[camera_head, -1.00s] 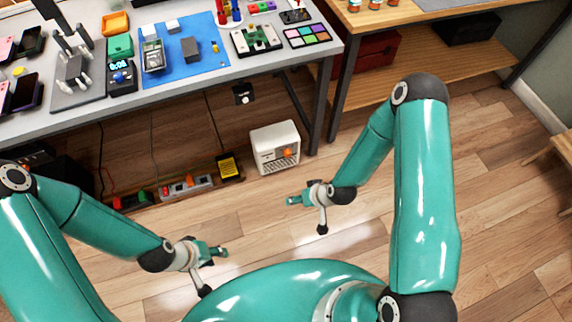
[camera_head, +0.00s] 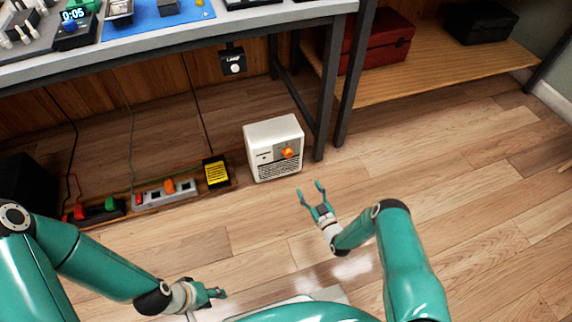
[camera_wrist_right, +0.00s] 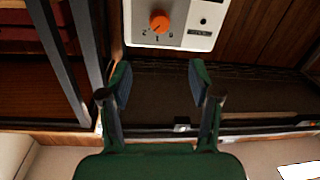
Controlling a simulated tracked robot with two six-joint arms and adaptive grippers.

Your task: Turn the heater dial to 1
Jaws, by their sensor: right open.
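The white heater (camera_head: 274,150) stands on the wood floor below the bench. Its orange dial (camera_head: 288,153) is on the front face. In the right wrist view the heater (camera_wrist_right: 140,37) is at the top, with the orange dial (camera_wrist_right: 159,22) and small marks around it; the dial's exact setting is too small to tell. My right gripper (camera_head: 310,190) is open and empty, in front of and below the heater, apart from the dial. Its two fingers (camera_wrist_right: 160,78) show open in the right wrist view. My left gripper (camera_head: 216,294) is at the lower left, far from the heater; its jaws are unclear.
The bench (camera_head: 180,47) has a dark leg just right of the heater. A yellow-labelled box (camera_head: 215,172) and power strips (camera_head: 166,192) lie left of it. A red box (camera_head: 376,40) sits on a shelf. Floor in front and to the right is clear.

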